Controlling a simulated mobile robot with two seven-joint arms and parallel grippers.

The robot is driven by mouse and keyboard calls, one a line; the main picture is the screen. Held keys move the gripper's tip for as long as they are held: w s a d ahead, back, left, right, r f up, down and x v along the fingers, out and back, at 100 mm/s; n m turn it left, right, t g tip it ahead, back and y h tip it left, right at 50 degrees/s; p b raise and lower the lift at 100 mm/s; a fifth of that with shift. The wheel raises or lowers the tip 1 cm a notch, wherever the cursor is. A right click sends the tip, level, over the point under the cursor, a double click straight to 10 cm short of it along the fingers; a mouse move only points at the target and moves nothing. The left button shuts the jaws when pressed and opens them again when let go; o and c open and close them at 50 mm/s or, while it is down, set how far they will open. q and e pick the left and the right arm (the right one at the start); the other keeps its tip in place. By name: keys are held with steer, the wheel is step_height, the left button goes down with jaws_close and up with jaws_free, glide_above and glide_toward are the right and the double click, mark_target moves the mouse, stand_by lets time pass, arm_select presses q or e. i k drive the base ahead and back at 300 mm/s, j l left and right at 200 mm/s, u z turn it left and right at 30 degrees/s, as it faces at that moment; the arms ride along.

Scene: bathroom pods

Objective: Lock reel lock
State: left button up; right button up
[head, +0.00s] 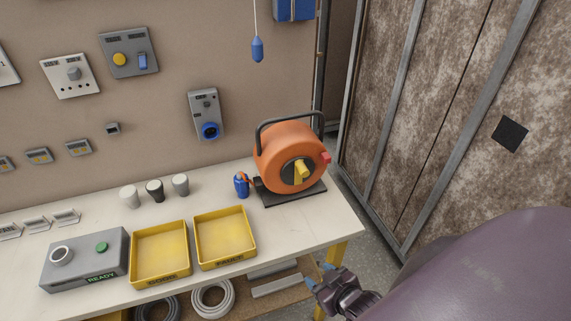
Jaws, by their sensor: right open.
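An orange cable reel (281,150) stands upright on a dark base at the right end of the workbench, with a dark carrying handle over it. A yellow knob (302,170) sits at its hub, on a dark disc. A small red part (326,157) sticks out at the reel's right rim; I cannot tell which part is the lock. A blue plug (241,185) on an orange lead rests left of the reel. My right gripper (321,278) is open and empty, in front of and below the bench's right front corner, apart from the reel. My left gripper is not in view.
Two yellow trays (188,279), a grey READY box (72,286) and several small cups (154,191) stand on the bench (290,235) left of the reel. A blue-ended pull cord (257,49) hangs above. Metal-framed panels (450,110) stand at right.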

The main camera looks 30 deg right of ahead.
mark_target(325, 157)
steer(key=l+z, duration=0.7)
steer(key=z, duration=0.25)
